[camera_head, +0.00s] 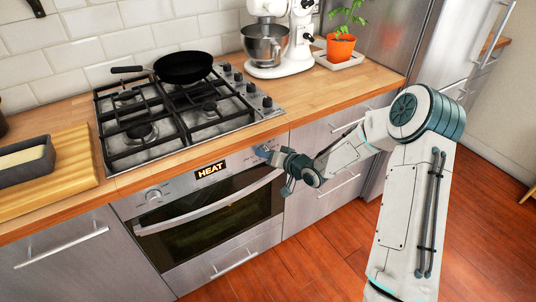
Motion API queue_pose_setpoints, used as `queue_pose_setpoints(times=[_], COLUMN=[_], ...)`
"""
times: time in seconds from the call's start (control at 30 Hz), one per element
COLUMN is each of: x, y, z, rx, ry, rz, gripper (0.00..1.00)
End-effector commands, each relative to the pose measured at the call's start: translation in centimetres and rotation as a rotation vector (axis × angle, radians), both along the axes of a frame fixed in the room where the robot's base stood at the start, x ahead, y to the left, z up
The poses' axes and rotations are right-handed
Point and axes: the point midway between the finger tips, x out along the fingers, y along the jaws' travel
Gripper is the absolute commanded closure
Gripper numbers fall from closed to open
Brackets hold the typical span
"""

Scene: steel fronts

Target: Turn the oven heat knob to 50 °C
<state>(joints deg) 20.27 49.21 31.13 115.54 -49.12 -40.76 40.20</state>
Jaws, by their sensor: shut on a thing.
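The oven (205,222) is below the counter, its door shut, with a long handle across the top. Its control panel has a display (211,171) reading "HEAT". My gripper (263,152) reaches in from the right and is shut at the right end of the panel, on the right-hand oven knob, which is mostly hidden behind the fingers. Its pointer and any temperature marks cannot be read. Another round knob (153,196) sits at the left end of the panel, untouched.
A gas hob (190,112) with a black pan (184,67) and its own knobs is set in the wooden counter (300,99) above. A stand mixer (282,40) and a potted plant (341,47) stand behind. Drawers (320,180) flank the oven on the right.

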Motion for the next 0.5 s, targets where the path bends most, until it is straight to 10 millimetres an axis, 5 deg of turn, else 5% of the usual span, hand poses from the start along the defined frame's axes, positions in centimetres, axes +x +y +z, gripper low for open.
queue_pose_setpoints(times=[0.27,0.3,0.33,0.5], x=[0.14,0.13,0.13,0.07], y=[-0.03,-0.02,-0.02,0.01], z=[0.12,0.12,0.12,0.07], rx=[0.002,0.002,0.002,0.001], ry=[-0.003,-0.004,-0.004,-0.002], rz=[-0.002,-0.002,-0.001,0.0], gripper=[0.85,0.54,0.45,0.4])
